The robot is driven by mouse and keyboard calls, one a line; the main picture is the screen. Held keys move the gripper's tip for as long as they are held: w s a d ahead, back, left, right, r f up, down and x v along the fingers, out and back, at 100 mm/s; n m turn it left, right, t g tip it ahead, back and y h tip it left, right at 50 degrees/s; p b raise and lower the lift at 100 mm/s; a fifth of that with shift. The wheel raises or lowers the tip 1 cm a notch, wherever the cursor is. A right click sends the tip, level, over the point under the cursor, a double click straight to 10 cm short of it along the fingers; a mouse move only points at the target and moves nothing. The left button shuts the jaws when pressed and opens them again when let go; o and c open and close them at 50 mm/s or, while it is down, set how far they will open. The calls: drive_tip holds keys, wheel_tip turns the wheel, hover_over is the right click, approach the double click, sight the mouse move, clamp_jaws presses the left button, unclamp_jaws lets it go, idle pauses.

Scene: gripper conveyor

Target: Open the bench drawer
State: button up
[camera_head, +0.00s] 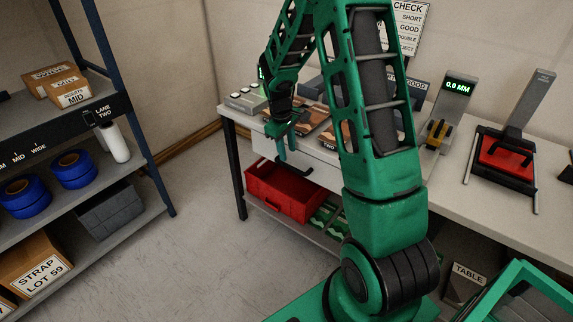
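The pale workbench (464,195) runs along the back wall. The bench drawer has a pale front (322,174) under the bench top at its left part, and it looks shut or nearly shut. A dark bar handle (300,172) shows low on the drawer front. My gripper (284,157) points down in front of the drawer, its tips close to the handle. I cannot tell whether it touches the handle, or how far apart the fingers are. My green arm hides the right part of the drawer area.
A red bin (285,196) sits on the lower shelf beneath the drawer. A gauge with a green display (458,88) and a red press (505,158) stand on the bench. A shelf rack (150,165) is at left. The floor between is clear.

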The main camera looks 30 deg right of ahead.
sight(290, 166)
drive_tip(key=f, duration=0.4)
drive_tip(key=d+f, duration=0.1)
drive_tip(key=f, duration=0.2)
drive_tip(key=shift+w+d, duration=0.1)
drive_tip(key=shift+w, duration=0.1)
